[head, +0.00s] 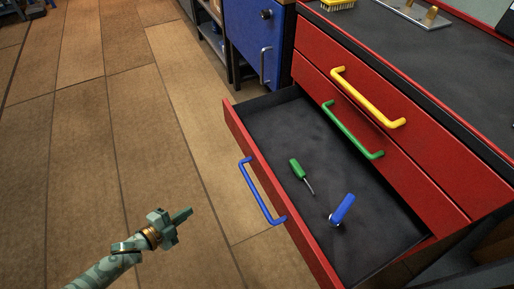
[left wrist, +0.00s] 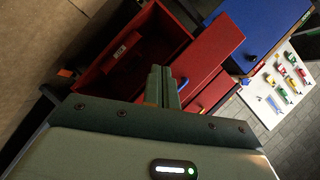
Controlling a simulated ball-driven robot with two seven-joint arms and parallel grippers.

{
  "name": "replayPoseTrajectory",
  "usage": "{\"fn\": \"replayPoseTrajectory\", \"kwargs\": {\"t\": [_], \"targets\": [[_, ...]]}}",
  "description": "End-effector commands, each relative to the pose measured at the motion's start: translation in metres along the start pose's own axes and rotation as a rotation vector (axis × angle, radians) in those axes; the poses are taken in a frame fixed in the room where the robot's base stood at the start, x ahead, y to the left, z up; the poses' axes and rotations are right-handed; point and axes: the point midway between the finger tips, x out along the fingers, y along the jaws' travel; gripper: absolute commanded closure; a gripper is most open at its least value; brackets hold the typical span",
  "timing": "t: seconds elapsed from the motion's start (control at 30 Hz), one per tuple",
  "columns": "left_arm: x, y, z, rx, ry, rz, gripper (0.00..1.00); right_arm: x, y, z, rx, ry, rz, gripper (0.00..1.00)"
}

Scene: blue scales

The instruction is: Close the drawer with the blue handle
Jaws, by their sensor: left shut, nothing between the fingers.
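The drawer (head: 316,255) with the blue handle (head: 257,193) is the lowest of the red cabinet's drawers and stands far open in the head view. A green-handled screwdriver (head: 296,170) and a small blue-handled tool (head: 343,208) lie inside it. My left gripper (head: 188,213) is shut and empty, over the floor to the left of the blue handle and apart from it. In the left wrist view my left gripper (left wrist: 161,85) points toward the red drawers, with an open drawer (left wrist: 133,52) beyond it. My right gripper is in neither view.
The drawers with the yellow handle (head: 368,98) and green handle (head: 352,130) above are shut. A blue cabinet (head: 255,40) stands behind at the left. The wooden floor (head: 100,140) left of the drawer is clear. A white tool board (left wrist: 278,85) shows in the left wrist view.

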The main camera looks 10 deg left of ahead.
Motion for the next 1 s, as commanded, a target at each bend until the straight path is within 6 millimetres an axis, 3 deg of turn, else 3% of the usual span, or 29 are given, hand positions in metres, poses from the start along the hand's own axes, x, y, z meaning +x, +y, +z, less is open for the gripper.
{"fn": "replayPoseTrajectory", "kwargs": {"t": [0.03,0.1,0.23,0.47,0.8,1.0], "targets": [[0.021,-0.026,-0.005,0.125,0.112,-0.049,1.00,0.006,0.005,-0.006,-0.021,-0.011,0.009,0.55],[0.037,-0.069,-0.026,0.300,0.272,-0.125,1.00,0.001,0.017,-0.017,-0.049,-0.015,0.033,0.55],[0.043,-0.112,-0.056,0.504,0.455,-0.207,1.00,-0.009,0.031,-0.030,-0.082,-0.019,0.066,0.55],[0.059,-0.125,-0.075,0.550,0.497,-0.230,1.00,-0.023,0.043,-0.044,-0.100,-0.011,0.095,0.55],[0.121,-0.128,-0.110,0.544,0.494,-0.228,1.00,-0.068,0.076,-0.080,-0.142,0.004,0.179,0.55],[0.147,-0.131,-0.125,0.542,0.492,-0.227,1.00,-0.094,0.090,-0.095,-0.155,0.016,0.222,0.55]]}}
